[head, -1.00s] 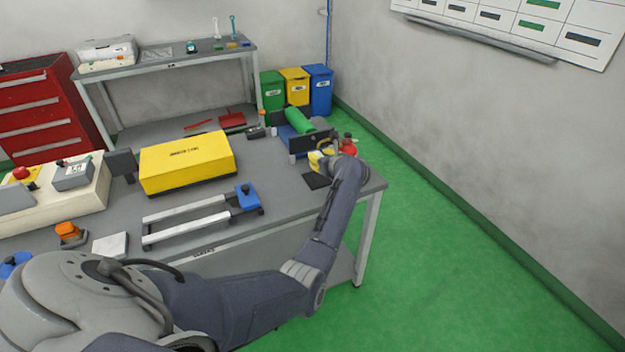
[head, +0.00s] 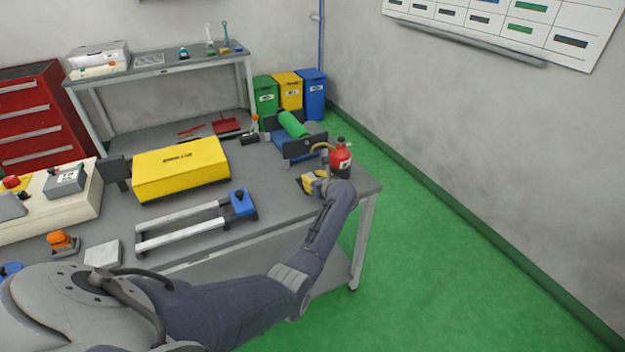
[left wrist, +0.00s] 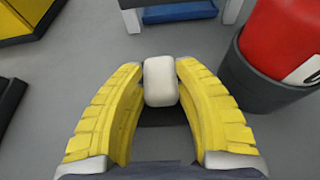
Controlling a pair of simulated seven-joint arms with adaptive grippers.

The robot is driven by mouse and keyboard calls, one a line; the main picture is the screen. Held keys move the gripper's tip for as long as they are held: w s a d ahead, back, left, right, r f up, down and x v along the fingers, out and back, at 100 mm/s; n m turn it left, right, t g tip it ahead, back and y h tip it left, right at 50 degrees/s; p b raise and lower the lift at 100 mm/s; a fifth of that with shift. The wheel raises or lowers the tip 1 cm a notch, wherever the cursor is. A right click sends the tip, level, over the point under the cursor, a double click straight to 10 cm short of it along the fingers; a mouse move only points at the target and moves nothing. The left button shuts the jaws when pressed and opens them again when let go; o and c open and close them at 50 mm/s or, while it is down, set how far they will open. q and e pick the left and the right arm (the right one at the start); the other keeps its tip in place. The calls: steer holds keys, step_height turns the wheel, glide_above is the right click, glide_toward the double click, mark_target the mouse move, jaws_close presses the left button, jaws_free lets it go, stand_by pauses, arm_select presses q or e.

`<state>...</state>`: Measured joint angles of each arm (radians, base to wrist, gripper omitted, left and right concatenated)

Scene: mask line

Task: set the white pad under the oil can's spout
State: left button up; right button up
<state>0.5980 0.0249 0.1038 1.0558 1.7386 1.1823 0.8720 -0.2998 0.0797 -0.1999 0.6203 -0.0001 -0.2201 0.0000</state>
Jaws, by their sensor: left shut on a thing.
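A red oil can (head: 341,160) with a dark base stands near the table's right end, its thin tan spout (head: 322,147) curving left. My left gripper (head: 311,183), with yellow fingers, is just in front and left of the can, low over the table. In the left wrist view, the gripper (left wrist: 160,80) is shut on a small white block-like piece, which looks like the white pad (left wrist: 160,82). The can (left wrist: 288,45) is close to the right finger, apart from it. The spout is not seen in this view. My right gripper is out of view.
A dark patch (left wrist: 160,138) shows between the fingers. A blue stand with a green roll (head: 293,124) is behind the gripper. A yellow box (head: 180,170) and a rail frame with a blue end (head: 242,202) lie left. Another white square (head: 102,254) lies at the front left.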

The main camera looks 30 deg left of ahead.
arm_select(q)
steer(key=o, duration=1)
steer(key=shift+f, duration=0.1)
steer(key=shift+c, duration=0.2)
